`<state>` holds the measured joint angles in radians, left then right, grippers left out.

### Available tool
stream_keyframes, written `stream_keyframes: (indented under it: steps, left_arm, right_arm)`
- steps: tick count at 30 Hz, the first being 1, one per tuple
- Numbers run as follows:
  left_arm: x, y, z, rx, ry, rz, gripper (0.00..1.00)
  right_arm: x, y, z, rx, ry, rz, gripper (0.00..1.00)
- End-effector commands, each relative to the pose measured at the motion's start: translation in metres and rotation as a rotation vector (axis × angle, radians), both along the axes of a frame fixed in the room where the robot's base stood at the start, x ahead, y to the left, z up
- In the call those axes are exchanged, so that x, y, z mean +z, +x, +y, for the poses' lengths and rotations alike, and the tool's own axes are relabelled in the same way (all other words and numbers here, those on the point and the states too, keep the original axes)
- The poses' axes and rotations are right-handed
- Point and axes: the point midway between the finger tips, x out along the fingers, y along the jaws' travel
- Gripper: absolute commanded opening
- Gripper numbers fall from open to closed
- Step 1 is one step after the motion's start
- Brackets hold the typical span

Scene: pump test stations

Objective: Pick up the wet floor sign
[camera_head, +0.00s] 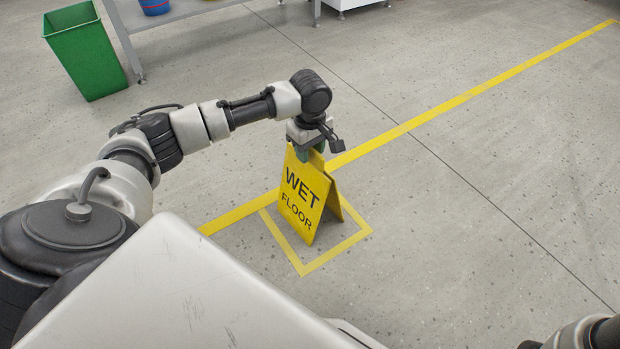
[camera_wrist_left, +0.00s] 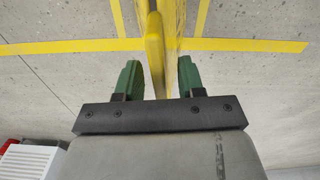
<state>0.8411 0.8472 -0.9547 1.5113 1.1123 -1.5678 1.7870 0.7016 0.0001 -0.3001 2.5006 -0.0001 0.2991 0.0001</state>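The yellow wet floor sign (camera_head: 305,198) stands upright and spread like a tent on the floor, inside a yellow taped outline. Black letters on its near panel read WET FLOOR. My left gripper (camera_head: 308,153) points down at the sign's top edge. In the left wrist view, the green fingers of my left gripper (camera_wrist_left: 159,80) are apart, one on each side of the sign's top edge (camera_wrist_left: 155,50), with visible gaps between them and it. Only part of my right arm shows at the lower right of the head view; its gripper does not show.
A yellow floor line (camera_head: 450,104) runs diagonally past the sign. A green bin (camera_head: 85,55) stands at the upper left beside a grey table (camera_head: 180,12) with a blue container (camera_head: 155,5). The floor right of the sign is clear.

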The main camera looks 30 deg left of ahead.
Motion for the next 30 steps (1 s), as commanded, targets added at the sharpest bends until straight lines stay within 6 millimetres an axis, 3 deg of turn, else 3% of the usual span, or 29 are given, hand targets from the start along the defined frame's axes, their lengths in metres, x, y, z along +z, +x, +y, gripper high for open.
stream_keyframes:
  steps: [1, 7, 22, 30]
  left_arm:
    - [0.000, 0.000, 0.000, 0.000, 0.000, 0.000, 0.30]
    - [0.000, 0.000, 0.000, 0.000, 0.000, 0.000, 0.00]
    - [0.001, 0.000, 0.000, 0.000, 0.000, -0.001, 0.00]
    - [0.018, 0.001, 0.000, 0.000, -0.001, -0.002, 0.00]
  right_arm:
    - [0.000, 0.000, 0.000, 0.000, 0.000, 0.000, 0.43]
    - [0.000, 0.000, 0.000, 0.000, 0.000, 0.000, 0.43]
    - [0.001, 0.000, 0.000, 0.000, 0.000, -0.001, 0.43]
    - [0.007, 0.008, -0.001, 0.003, 0.003, 0.021, 0.43]
